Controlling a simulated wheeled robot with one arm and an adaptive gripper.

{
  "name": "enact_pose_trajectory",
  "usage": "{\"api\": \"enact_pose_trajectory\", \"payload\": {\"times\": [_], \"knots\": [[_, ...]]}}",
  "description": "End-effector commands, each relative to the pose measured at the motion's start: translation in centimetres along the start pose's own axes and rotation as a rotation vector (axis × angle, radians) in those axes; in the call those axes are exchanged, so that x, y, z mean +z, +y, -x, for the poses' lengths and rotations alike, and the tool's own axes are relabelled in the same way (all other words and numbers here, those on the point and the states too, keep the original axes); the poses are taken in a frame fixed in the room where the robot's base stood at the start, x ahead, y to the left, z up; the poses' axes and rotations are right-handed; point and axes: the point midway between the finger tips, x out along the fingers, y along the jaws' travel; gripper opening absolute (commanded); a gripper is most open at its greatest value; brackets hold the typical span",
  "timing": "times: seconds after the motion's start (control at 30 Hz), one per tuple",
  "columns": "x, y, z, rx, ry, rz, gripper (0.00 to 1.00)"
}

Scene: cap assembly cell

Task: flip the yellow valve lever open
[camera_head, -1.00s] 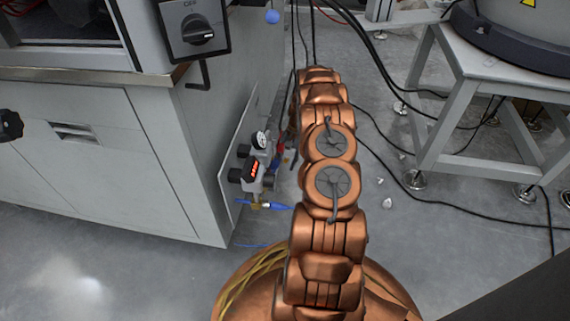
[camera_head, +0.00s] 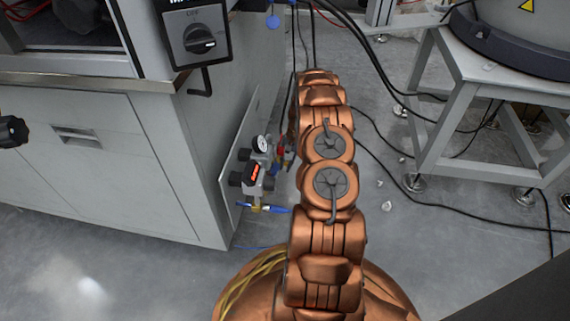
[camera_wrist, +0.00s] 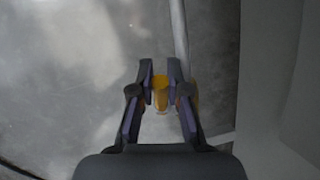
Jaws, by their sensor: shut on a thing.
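In the wrist view, my gripper (camera_wrist: 160,72) has its two dark fingers on either side of a yellow piece, which looks like the yellow valve lever (camera_wrist: 160,93). The gripper is shut on it. More yellow shows just right of the right finger. A pale pipe or tube runs up behind the fingertips. In the head view, my arm hides the gripper, and I cannot make out the lever. The air unit (camera_head: 258,178) with a round gauge (camera_head: 261,143) and a red display is on the panel to the left of my arm.
A grey cabinet (camera_head: 100,160) stands on the left, with a switch box (camera_head: 195,38) at its upper corner. A metal stand (camera_head: 440,150) is on the right. Black cables (camera_head: 385,150) cross the floor between them.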

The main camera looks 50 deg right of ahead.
Motion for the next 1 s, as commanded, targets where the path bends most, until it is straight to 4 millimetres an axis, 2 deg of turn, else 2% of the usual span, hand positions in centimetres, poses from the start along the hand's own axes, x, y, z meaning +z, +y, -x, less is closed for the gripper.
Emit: {"api": "enact_pose_trajectory", "payload": {"times": [0.13,0.5,0.97,1.0], "knots": [[-0.1,0.1,0.6,-0.003,0.038,0.004,0.0],[0.1,0.3,0.0,-0.003,0.112,0.019,0.0],[0.1,0.7,-0.5,-0.001,0.119,0.021,0.0],[0.1,0.7,-0.5,-0.001,0.119,0.02,0.18]]}}
